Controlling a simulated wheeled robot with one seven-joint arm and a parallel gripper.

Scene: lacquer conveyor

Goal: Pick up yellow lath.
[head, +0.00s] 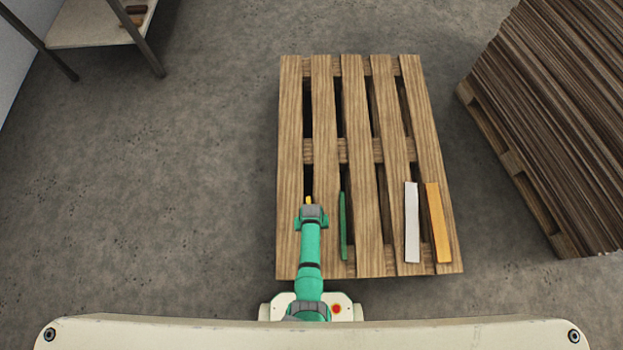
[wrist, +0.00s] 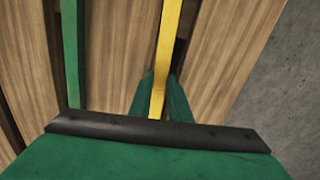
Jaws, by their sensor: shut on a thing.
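The yellow lath (wrist: 170,38) shows in the wrist view as a narrow strip running up from between the fingers. My gripper (wrist: 161,85) is shut on the yellow lath. In the head view only a small yellow tip of the lath (head: 309,200) shows beyond my gripper (head: 310,207); my arm hides the rest. The gripper is over the left part of the wooden pallet (head: 290,120). I cannot tell whether the lath touches the pallet.
A green lath (head: 343,225) lies just right of my gripper, also in the wrist view (wrist: 70,50). A white lath (head: 411,222) and an orange lath (head: 437,222) lie further right. A board stack (head: 560,120) stands at right, a shelf (head: 90,25) at upper left. The left floor is clear.

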